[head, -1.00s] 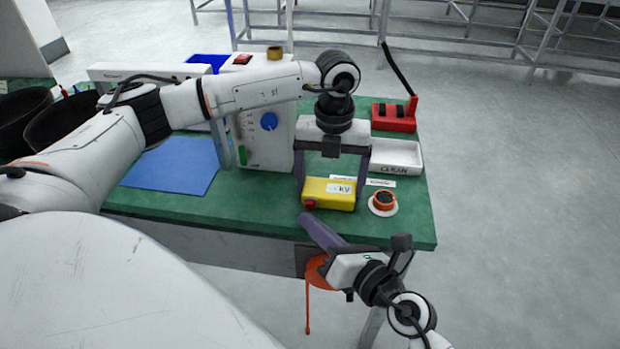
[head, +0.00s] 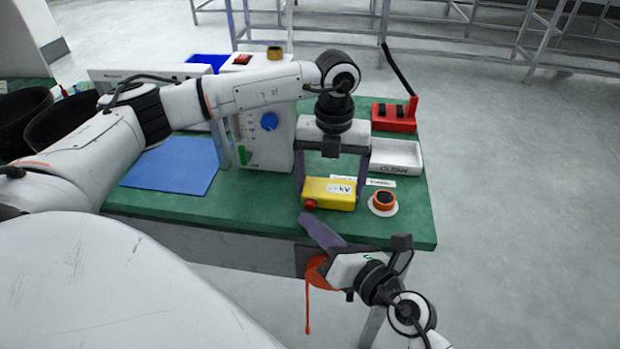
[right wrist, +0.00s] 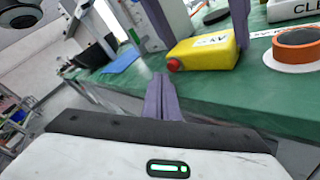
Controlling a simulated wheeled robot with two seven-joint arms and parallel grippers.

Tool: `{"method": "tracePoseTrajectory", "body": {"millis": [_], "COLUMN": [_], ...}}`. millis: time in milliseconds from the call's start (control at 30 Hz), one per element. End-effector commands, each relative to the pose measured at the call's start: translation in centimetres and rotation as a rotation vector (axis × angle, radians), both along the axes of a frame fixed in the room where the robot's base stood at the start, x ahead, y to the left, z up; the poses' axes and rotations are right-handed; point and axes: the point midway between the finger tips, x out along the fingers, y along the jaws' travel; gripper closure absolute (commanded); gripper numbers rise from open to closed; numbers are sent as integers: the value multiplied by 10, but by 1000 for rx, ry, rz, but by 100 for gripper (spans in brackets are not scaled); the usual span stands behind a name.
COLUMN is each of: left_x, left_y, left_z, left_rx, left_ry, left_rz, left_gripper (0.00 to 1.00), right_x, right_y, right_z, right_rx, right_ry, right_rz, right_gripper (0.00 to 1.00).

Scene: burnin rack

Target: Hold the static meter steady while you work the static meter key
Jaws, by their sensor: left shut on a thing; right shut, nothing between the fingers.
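The static meter (head: 322,193) is a yellow box with a white kV label and a red key (head: 310,204) on its near left end. It lies on the green bench top near the front edge. My left gripper (head: 329,190) comes down from above and is shut on the meter, one finger at each end. My right gripper (head: 307,220) is shut and empty, just in front of the meter and short of the red key. In the right wrist view its closed purple fingers (right wrist: 162,100) point toward the meter (right wrist: 205,50) and key (right wrist: 174,65), with a gap between.
An orange-and-black roll (head: 383,201) on a white disc sits right of the meter. Behind are a white tray (head: 408,170) and a red block (head: 394,124). A panel with a blue knob (head: 269,121) and a blue mat (head: 172,180) stand left. An orange item (head: 316,275) hangs at the bench front.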

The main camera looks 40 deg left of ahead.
Motion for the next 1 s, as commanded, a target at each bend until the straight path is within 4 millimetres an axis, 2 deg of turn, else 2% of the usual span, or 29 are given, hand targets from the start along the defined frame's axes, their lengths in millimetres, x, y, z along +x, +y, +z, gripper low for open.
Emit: {"method": "tracePoseTrajectory", "body": {"millis": [1000], "left_x": [0], "left_y": [0], "left_z": [0], "left_rx": [-1], "left_ry": [-1], "left_rz": [0], "left_gripper": [40], "right_x": [11], "right_y": [7], "right_z": [0], "right_rx": [0], "right_ry": [0], "right_rz": [0], "right_gripper": [100]}}
